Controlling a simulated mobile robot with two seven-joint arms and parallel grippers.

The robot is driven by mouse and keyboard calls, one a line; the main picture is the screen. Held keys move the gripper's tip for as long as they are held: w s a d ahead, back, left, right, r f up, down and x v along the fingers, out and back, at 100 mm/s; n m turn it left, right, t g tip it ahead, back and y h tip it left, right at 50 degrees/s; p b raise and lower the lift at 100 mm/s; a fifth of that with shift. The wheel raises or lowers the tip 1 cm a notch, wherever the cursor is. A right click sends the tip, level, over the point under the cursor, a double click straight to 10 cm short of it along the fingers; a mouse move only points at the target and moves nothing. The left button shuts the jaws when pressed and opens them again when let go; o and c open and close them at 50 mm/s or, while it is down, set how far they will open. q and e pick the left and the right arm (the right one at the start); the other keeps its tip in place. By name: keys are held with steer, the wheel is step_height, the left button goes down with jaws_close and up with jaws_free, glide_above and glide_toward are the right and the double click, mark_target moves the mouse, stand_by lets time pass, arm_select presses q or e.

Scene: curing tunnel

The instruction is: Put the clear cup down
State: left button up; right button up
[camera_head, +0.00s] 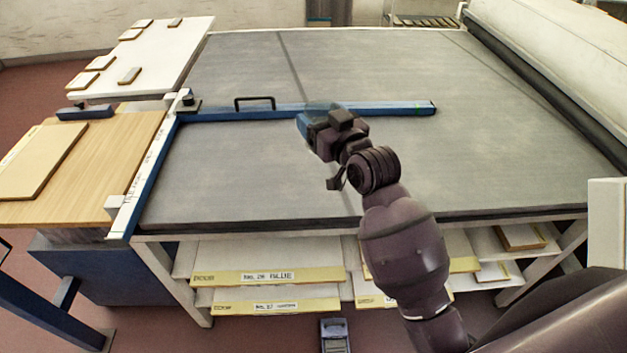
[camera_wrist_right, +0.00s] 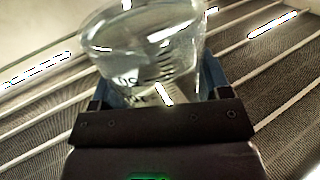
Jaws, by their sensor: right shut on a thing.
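The clear cup (camera_wrist_right: 145,50) is a see-through vessel with dark printed marks, seen between the blue fingers in the right wrist view. In the head view only a faint trace of the cup (camera_head: 322,107) shows at the fingertips. My right gripper (camera_head: 306,124) is shut on it, over the middle of the large grey table surface (camera_head: 240,180), near the blue rail. I cannot tell whether the cup touches the surface. The right gripper (camera_wrist_right: 155,95) also shows in the wrist view. My left gripper is not in view.
A blue rail (camera_head: 390,108) with a black handle (camera_head: 255,100) crosses the grey surface. A large pale roller (camera_head: 560,60) runs along the right. A wooden side table (camera_head: 110,160) and a white table (camera_head: 165,55) with several small boards stand left.

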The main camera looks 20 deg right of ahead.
step_height(320, 180, down, 17)
steer(key=shift+f+b, duration=0.15)
steer(key=shift+b, duration=0.7)
steer(key=shift+f, duration=0.1)
steer(key=shift+f, duration=0.1)
steer(key=o, duration=0.9)
steer(key=shift+o, duration=0.6)
